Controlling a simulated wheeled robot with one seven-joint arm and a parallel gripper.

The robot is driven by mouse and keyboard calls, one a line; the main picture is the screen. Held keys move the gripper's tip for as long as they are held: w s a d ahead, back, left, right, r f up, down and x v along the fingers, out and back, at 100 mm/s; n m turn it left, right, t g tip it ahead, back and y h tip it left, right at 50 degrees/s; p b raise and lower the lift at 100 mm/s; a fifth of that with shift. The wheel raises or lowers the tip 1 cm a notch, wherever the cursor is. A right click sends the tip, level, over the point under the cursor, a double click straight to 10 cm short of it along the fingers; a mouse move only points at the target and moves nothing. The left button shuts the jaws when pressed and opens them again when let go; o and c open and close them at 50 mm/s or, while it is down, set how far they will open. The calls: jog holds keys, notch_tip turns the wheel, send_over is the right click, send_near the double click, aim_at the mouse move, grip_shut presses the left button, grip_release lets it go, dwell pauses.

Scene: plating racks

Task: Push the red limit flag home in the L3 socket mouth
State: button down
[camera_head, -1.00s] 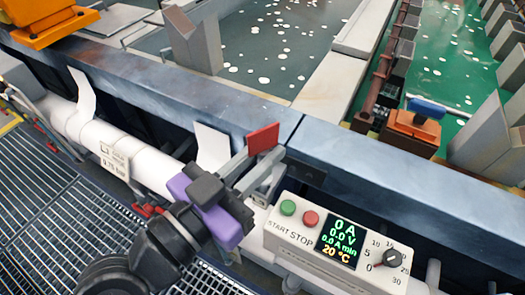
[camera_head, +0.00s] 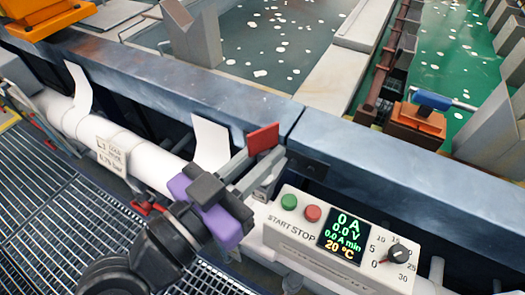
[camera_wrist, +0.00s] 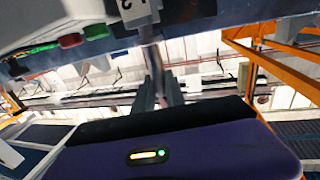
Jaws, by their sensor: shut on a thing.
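The red limit flag (camera_head: 263,138) is upright at the tips of my gripper, in front of the tank's blue-grey rim in the head view. My gripper (camera_head: 258,172), with its purple and black body, has its grey fingers shut on the flag's lower part. In the wrist view the fingers (camera_wrist: 158,88) close around a grey stem (camera_wrist: 152,58) that runs up to a white tag (camera_wrist: 136,10) showing a "3". The red part of the flag is not clear in that view. The L3 socket mouth is hidden, and I cannot tell how deep the stem sits.
A control box (camera_head: 343,232) with green and red buttons, a display and a dial stands just right of my gripper. A white pipe (camera_head: 150,165) runs along the left. The tank rim (camera_head: 390,165) lies behind, with a grated walkway (camera_head: 45,210) at lower left.

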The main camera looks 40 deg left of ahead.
jog(key=shift+f+b, duration=0.5)
jog(key=shift+f, duration=0.15)
jog(key=c, duration=1.3)
grip_release()
jog(key=shift+r, duration=0.1)
jog(key=s, duration=0.8)
jog(key=shift+d+b, duration=0.15)
jog(key=shift+b, duration=0.2)
jog(key=shift+w, duration=0.1)
